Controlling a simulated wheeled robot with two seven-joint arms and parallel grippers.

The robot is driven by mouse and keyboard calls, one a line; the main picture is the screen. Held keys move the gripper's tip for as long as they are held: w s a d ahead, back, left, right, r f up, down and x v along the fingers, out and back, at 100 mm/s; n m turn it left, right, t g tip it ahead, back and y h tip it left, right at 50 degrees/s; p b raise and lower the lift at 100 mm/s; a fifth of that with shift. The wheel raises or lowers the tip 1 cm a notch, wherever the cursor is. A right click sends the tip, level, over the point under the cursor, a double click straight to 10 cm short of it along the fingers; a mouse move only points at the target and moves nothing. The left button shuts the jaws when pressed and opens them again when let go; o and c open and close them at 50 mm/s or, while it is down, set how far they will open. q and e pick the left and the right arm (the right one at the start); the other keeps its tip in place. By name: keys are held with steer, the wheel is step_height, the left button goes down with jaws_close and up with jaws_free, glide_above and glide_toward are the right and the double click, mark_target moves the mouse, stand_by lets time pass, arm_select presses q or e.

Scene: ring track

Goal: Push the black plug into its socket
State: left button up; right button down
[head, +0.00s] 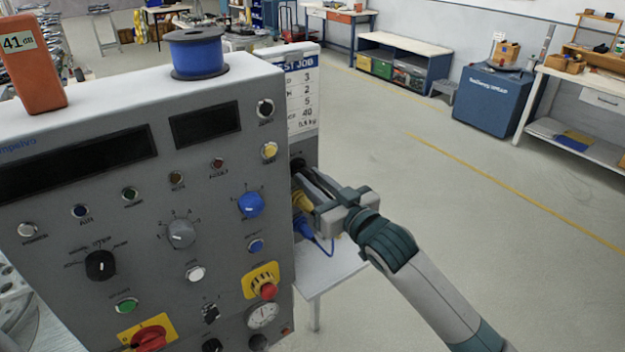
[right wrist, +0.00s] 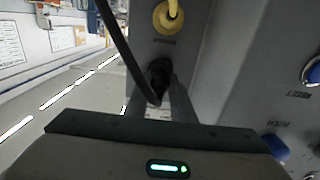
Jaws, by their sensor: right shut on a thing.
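The black plug (right wrist: 158,74) shows in the right wrist view between my fingers, with its black cable (right wrist: 122,42) running up and to the left. My right gripper (right wrist: 157,98) is shut on it; in the head view the gripper (head: 305,180) reaches the right side wall of the grey control cabinet (head: 215,130). The plug's front end is at or close to that wall. Its socket is hidden behind the plug, and I cannot tell how deep the plug sits. My left gripper is not in view.
A yellow plug (right wrist: 168,16) with its cable sits on the same wall beside the black one. A blue plug and cable (head: 308,229) hang below in the head view, above a small white table (head: 335,268). A blue spool (head: 197,53) stands on the cabinet. Open floor lies to the right.

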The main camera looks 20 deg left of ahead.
stand_by(0.8)
steer(key=shift+w+a, duration=0.3)
steer(key=shift+a, duration=0.1)
stand_by(0.7)
steer(key=c, duration=1.4)
jaws_free()
steer(key=shift+c, duration=0.2)
steer(key=shift+s+d+f, duration=0.1)
steer(key=shift+s+d, duration=0.25)
steer(key=shift+d, duration=0.1)
steer(key=b+v, duration=0.4)
steer(key=v, duration=1.2)
steer(key=shift+b, duration=0.35)
